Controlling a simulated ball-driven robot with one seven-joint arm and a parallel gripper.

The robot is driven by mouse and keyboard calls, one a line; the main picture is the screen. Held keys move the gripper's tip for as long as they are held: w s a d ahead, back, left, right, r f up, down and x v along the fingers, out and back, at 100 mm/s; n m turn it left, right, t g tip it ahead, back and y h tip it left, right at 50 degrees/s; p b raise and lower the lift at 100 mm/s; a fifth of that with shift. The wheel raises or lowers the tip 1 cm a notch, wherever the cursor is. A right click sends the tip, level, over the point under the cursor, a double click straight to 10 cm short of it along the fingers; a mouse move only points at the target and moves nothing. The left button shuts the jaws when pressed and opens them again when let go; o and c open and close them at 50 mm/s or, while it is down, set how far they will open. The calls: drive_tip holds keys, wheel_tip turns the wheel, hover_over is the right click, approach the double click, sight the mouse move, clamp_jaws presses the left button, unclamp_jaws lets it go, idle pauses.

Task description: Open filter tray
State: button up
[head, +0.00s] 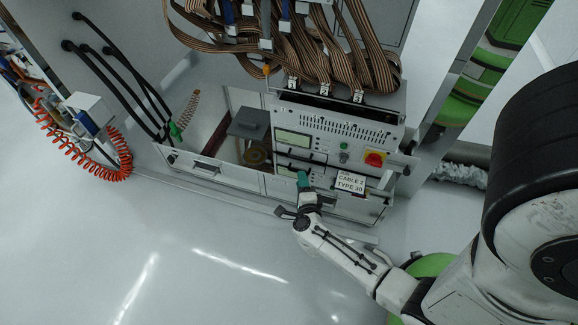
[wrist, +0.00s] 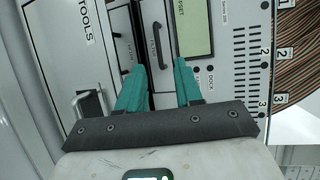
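The filter tray front (wrist: 148,45) shows in the wrist view as a narrow strip marked FILTER, with a slim dark handle bar (wrist: 157,38). It is set into the grey instrument panel, between the green display and the TOOLS front, and looks flush. My gripper (wrist: 158,66) has its two teal fingers apart, one on each side of the strip's line, with nothing seen between them. In the head view my gripper (head: 303,180) is close to the lower panel. Whether the fingers touch it I cannot tell. The arm hides part of the panel there.
Brown ribbon cables (head: 320,50) hang above. An orange coiled hose (head: 105,168) is at far left. The floor in front is clear.

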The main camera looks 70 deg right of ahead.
drive_tip(key=shift+m+g, duration=0.3)
drive_tip(key=shift+g, duration=0.1)
drive_tip(key=b+x, duration=0.1)
drive_tip(key=x, duration=0.2)
drive_tip(key=b+x, duration=0.2)
drive_tip(key=x, duration=0.2)
drive_tip(key=b+x, duration=0.1)
drive_tip(key=x, duration=0.3)
drive_tip(key=shift+s+d+f, duration=0.15)
drive_tip(key=shift+s, duration=0.1)
clamp_jaws()
idle(0.7)
